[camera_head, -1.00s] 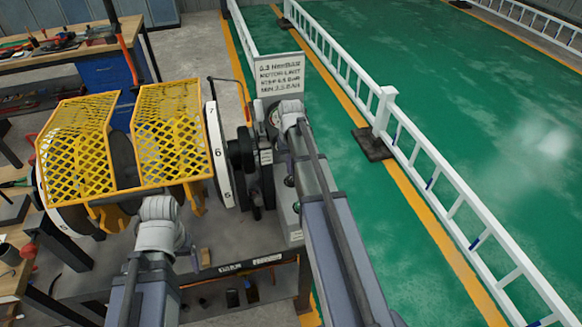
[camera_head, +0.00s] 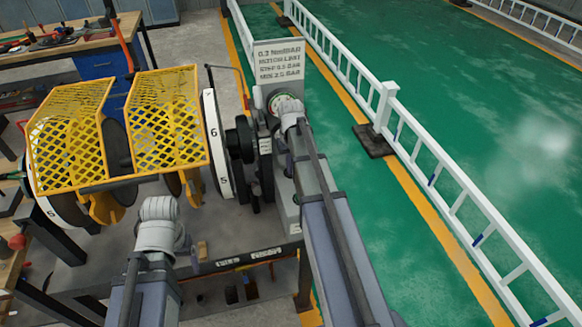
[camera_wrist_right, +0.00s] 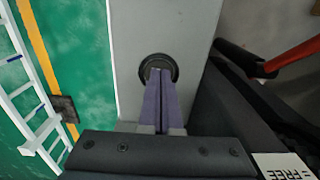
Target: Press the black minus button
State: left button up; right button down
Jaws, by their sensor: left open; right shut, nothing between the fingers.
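In the right wrist view, a round black button (camera_wrist_right: 158,60) with a raised ring sits on a grey panel. My right gripper (camera_wrist_right: 160,72) is shut and empty, with its purple-grey fingers together. The fingertips overlap the button's face, inside the ring. I cannot tell whether they touch it or press it in. Any minus mark is hidden. In the head view, the right wrist is in front of the grey machine housing (camera_head: 280,62), which hides the button and fingers. My left arm's wrist is at the lower left before the machine; its gripper fingers are hidden.
Yellow mesh guards (camera_head: 168,120) and a numbered white wheel (camera_head: 217,145) are left of the housing. A white railing (camera_head: 440,160) runs along the green floor at right. A red-handled lever (camera_wrist_right: 298,55) is right of the panel.

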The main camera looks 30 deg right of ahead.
jog(key=shift+s+r, duration=0.1)
jog(key=shift+r+p, duration=0.8)
jog(key=shift+p, duration=0.15)
notch_tip(320, 180, up, 12)
jog(key=p, duration=1.2)
jog(key=shift+r, duration=0.15)
